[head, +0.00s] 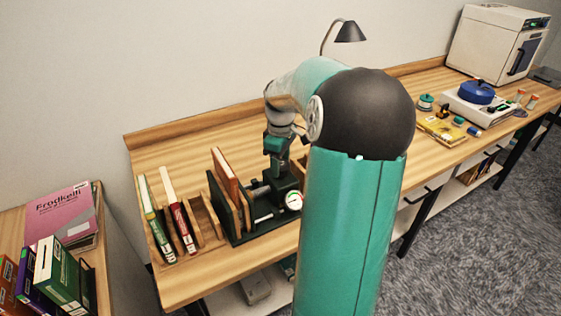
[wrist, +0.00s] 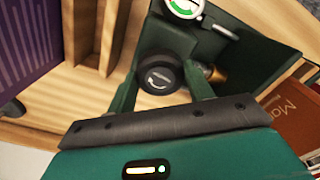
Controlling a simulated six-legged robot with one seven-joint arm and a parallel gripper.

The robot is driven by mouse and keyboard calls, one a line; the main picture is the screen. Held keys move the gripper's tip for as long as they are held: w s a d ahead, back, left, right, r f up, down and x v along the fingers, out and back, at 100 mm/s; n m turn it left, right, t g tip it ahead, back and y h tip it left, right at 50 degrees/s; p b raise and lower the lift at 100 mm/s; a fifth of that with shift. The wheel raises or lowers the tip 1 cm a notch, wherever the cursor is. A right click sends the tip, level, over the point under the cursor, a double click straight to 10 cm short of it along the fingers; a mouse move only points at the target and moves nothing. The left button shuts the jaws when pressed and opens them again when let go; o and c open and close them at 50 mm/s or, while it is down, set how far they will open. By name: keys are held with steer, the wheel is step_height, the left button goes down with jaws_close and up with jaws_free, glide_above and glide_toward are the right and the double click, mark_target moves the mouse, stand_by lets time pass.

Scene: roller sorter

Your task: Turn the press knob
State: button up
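The press (head: 283,184) is a dark green-black frame with a round white gauge on the table, in the head view. Its round black knob (wrist: 160,78) faces my wrist camera, with a white curved arrow on its face. My gripper (head: 278,152) points down over the top of the press. In the wrist view, my gripper's two fingers (wrist: 162,88) stand on either side of the knob, close to its rim. I cannot tell whether they touch it. The gauge (wrist: 184,7) shows a green band at the top of the wrist view.
Upright books (head: 178,212) stand in a wooden rack left of the press, and a brown book (head: 226,175) stands beside it. A side table with more books (head: 62,272) is at lower left. A blue pot (head: 477,92) and a white oven (head: 495,45) are at far right.

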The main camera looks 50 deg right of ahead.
steer(key=shift+m, duration=0.3)
steer(key=m, duration=0.5)
steer(key=shift+w, duration=0.1)
steer(key=shift+m, duration=2.7)
steer(key=shift+r, duration=0.1)
steer(key=o, duration=1)
steer(key=shift+c, duration=0.2)
step_height(320, 180, up, 14)
